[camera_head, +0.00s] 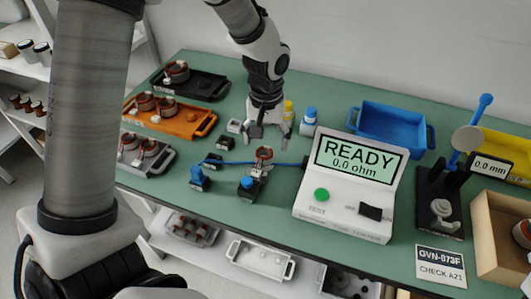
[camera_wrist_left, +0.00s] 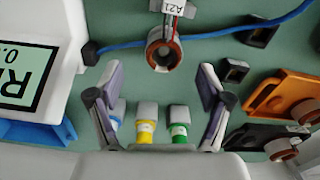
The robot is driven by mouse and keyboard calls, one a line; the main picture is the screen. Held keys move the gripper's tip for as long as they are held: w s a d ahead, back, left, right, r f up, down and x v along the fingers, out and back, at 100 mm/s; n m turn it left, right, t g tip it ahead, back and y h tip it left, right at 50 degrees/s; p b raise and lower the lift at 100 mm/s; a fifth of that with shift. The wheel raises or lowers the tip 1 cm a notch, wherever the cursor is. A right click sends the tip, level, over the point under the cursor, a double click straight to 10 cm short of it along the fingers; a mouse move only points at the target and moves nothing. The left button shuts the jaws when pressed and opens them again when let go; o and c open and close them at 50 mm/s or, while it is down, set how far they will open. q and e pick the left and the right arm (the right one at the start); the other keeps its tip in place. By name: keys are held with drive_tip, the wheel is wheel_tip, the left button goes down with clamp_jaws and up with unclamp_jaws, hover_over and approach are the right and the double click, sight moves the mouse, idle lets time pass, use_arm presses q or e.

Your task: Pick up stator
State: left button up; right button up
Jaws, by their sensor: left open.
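The stator (camera_head: 264,154), a copper-wound ring, stands in the middle of the green table, left of the tester. In the left wrist view the stator (camera_wrist_left: 163,48) shows its round bore, with a tag marked A21 (camera_wrist_left: 173,8) and wires beside it. My left gripper (camera_head: 267,136) points down just behind the stator in the head view. In its wrist view the fingers (camera_wrist_left: 158,80) are spread wide with nothing between them, and the stator lies beyond the tips. My right gripper is not in view.
The tester (camera_head: 343,192) reads READY, 0.0 ohm. Blue clips (camera_head: 198,178) and a blue cable are near the stator. Trays with other stators, including an orange one (camera_head: 205,127), are at left. A blue bin (camera_head: 390,126) and a gauge (camera_head: 440,196) are at right.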

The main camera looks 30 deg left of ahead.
sight(265, 152)
use_arm(q)
drive_tip(key=f, duration=0.5)
drive_tip(key=shift+w+a+f, duration=0.15)
drive_tip(key=shift+a+f, duration=0.05)
drive_tip(key=shift+a, duration=0.15)
drive_tip(key=shift+r, duration=0.1)
drive_tip(key=shift+s+d+r, duration=0.1)
drive_tip(key=shift+s, duration=0.1)
drive_tip(key=c, duration=1.3)
drive_tip(key=shift+c, duration=0.2)
